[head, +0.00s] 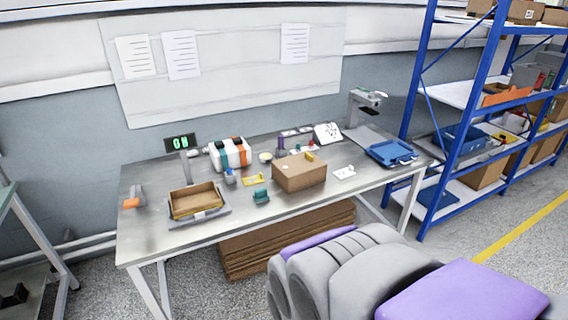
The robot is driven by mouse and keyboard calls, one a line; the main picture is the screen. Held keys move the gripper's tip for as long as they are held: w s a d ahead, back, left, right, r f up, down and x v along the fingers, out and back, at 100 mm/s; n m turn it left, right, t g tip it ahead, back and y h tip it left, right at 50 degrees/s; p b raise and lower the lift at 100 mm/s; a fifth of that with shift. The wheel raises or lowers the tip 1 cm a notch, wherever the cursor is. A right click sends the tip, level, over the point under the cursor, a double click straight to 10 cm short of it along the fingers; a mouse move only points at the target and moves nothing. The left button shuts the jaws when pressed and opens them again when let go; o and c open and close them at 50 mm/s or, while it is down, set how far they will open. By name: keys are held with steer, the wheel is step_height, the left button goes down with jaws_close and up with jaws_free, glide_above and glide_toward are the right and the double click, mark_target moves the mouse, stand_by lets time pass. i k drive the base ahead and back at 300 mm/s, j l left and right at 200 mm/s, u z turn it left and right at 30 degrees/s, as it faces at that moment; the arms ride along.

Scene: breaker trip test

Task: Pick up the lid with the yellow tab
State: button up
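A closed brown cardboard box (299,175) stands right of the middle of the workbench in the head view. A small yellow piece (309,157) shows on its top; this may be the yellow tab, but I cannot tell whether the top is a separate lid. Another flat yellow item (253,180) lies on the bench to the left of the box. Grey and purple parts of my own body fill the lower right. My gripper does not show.
An open cardboard box (195,200) sits on a scale at the left. A striped roll pack (230,153), a teal item (261,197) and a blue tray (391,153) are also on the bench (285,223). Blue shelving (407,110) stands at the right. The bench's front edge is mostly clear.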

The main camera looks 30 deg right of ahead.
mark_target(299, 172)
steer(key=i+l, duration=0.1)
steer(key=i, duration=0.4)
steer(key=i+l, duration=0.15)
steer(key=i, duration=0.35)
steer(key=i+z, duration=0.1)
steer(key=z, duration=0.3)
steer(key=i+z, duration=0.1)
steer(key=z, duration=0.3)
steer(key=i+z, duration=0.15)
steer(key=z, duration=0.25)
